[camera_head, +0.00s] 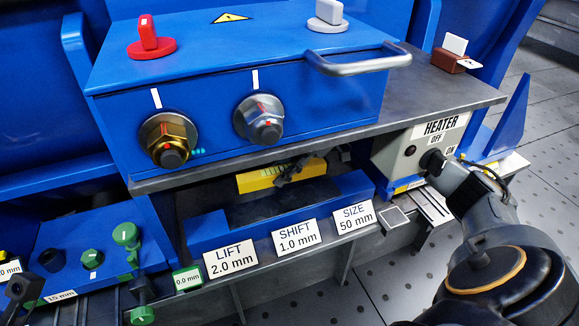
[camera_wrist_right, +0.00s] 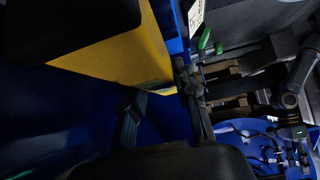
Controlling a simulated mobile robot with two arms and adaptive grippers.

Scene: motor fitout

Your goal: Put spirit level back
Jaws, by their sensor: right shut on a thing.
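The yellow spirit level (camera_head: 262,180) is in the opening below the grey shelf, above the blue ledge. A large yellow block in the right wrist view (camera_wrist_right: 125,58) appears to be the same level, close to the camera.
A blue box with two large hex nuts (camera_head: 168,139) and a metal handle (camera_head: 357,63) stands on the shelf (camera_head: 455,88). The heater box (camera_head: 420,145) is close to my right arm. Label plates (camera_head: 230,257) line the front rail. Green-knobbed parts (camera_head: 125,235) stand at left.

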